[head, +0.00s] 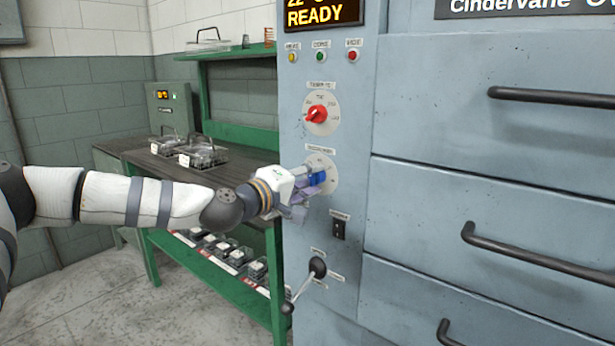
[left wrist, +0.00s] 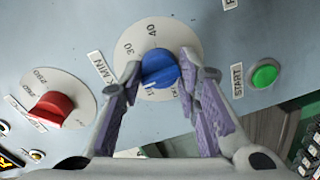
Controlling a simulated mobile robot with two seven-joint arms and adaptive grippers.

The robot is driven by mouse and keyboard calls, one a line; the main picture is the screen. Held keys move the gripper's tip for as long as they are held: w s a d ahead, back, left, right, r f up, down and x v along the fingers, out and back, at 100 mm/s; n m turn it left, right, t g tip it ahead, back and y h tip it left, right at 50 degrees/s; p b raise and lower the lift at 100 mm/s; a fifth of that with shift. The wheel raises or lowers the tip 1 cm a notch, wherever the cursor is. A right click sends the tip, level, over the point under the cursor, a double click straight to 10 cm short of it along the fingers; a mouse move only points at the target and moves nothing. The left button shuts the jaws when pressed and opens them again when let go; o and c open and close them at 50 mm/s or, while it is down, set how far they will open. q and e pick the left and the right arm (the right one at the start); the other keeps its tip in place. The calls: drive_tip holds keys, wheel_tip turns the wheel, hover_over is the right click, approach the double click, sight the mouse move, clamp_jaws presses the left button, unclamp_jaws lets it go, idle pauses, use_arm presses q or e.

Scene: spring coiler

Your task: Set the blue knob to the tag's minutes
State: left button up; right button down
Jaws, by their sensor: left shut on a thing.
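The blue knob (head: 317,178) is on a pale round dial on the grey-blue oven front. My left gripper (head: 309,188) reaches it from the left and is shut on it. In the left wrist view the blue knob (left wrist: 159,69) sits between the purple pads of my left gripper (left wrist: 160,72), one finger on each side. I cannot tell which number the knob points to. White tags on the wire baskets (head: 202,154) are too small to read. My right gripper is out of view.
A red knob (head: 317,114) is above the blue one, under indicator lamps and a READY display (head: 322,13). Below are a dark switch (head: 339,228) and a lever (head: 317,267). A green START button (left wrist: 264,75) and oven handles (head: 540,97) are nearby. A green bench (head: 240,172) stands left.

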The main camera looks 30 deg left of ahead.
use_arm(q)
drive_tip(key=shift+a+r, duration=0.1)
drive_tip(key=shift+r, duration=0.05)
idle(0.4)
drive_tip(key=o, duration=1.2)
drive_tip(key=shift+c, duration=0.2)
drive_tip(key=shift+s, duration=0.1)
drive_tip(key=s, duration=1.1)
drive_tip(key=shift+s+a+r, duration=0.3)
drive_tip(key=shift+s+a, duration=0.05)
drive_tip(key=shift+s, duration=0.05)
